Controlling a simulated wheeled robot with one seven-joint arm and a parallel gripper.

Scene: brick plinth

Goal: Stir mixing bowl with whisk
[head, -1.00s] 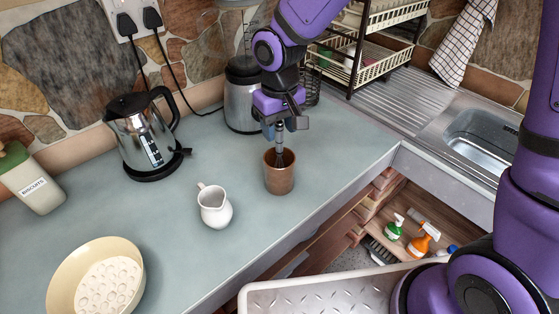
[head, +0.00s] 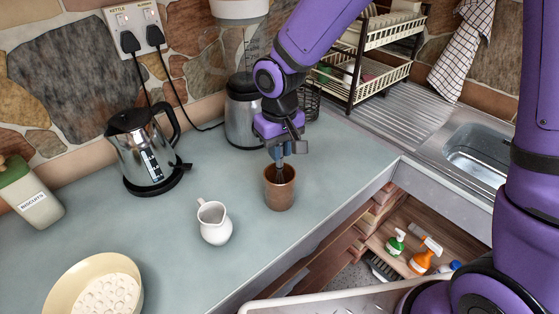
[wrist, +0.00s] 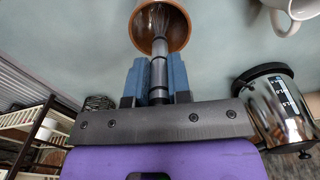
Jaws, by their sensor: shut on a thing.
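The whisk (wrist: 158,72) has a grey handle and thin wires, and stands upright with its wire end inside a brown pot (head: 280,195). My gripper (head: 280,150) is above the pot and shut on the whisk's handle. The wrist view shows the two blue fingers (wrist: 157,78) on either side of the handle, with the wires inside the pot's mouth. The mixing bowl (head: 62,287) is cream-coloured, at the lower left of the head view, and cut by the frame edge. It holds a pale, bubbly-topped content. My gripper is well away from it.
A white jug (head: 214,226) stands between the pot and the bowl.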

